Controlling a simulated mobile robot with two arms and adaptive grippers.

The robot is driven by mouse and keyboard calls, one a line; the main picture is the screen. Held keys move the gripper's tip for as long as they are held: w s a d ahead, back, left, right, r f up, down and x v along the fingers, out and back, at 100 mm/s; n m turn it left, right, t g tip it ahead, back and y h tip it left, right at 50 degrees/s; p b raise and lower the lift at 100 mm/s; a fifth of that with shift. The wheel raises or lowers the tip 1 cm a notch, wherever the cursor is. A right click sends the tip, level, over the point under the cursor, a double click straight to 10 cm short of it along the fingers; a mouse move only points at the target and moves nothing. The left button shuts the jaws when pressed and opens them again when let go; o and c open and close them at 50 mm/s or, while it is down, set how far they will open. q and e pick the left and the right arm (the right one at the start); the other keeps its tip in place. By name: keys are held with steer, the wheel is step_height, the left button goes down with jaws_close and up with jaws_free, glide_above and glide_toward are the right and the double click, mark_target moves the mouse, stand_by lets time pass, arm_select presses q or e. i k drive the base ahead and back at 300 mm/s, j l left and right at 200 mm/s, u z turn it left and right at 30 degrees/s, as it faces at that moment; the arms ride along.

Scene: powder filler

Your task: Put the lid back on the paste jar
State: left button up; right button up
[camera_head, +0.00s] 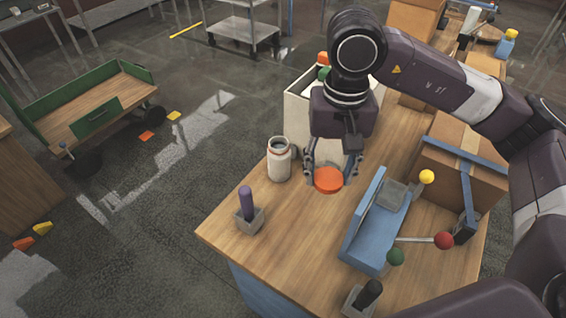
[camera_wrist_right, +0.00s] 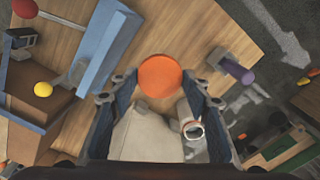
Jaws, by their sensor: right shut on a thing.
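The orange lid (camera_head: 328,180) is held by my right gripper (camera_head: 331,178) above the wooden table. The lid also shows in the right wrist view (camera_wrist_right: 160,76), between the fingertips of my right gripper (camera_wrist_right: 162,84). The paste jar (camera_head: 279,159) is a pale, upright jar with an open top and a reddish band near its neck. It stands on the table to the left of the lid, apart from it. In the right wrist view the jar (camera_wrist_right: 193,129) shows below and right of the lid. My left gripper is in neither view.
A blue machine (camera_head: 372,222) with coloured knobs stands right of the lid. A purple-handled tool in a grey holder (camera_head: 249,219) stands at the table's left edge. A white bin (camera_head: 296,106) is behind the jar. A cardboard box (camera_head: 455,170) stands at the right.

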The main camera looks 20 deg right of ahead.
mark_target(278, 151)
steer(key=i+j, duration=0.15)
steer(key=j, duration=0.2)
steer(key=i+j, duration=0.15)
steer(key=j, duration=0.15)
steer(key=i+j, duration=0.15)
steer(key=j, duration=0.2)
steer(key=i+j, duration=0.1)
steer(key=j, duration=0.2)
steer(key=i+j, duration=0.15)
steer(key=j, duration=0.2)
steer(key=z, duration=1.25)
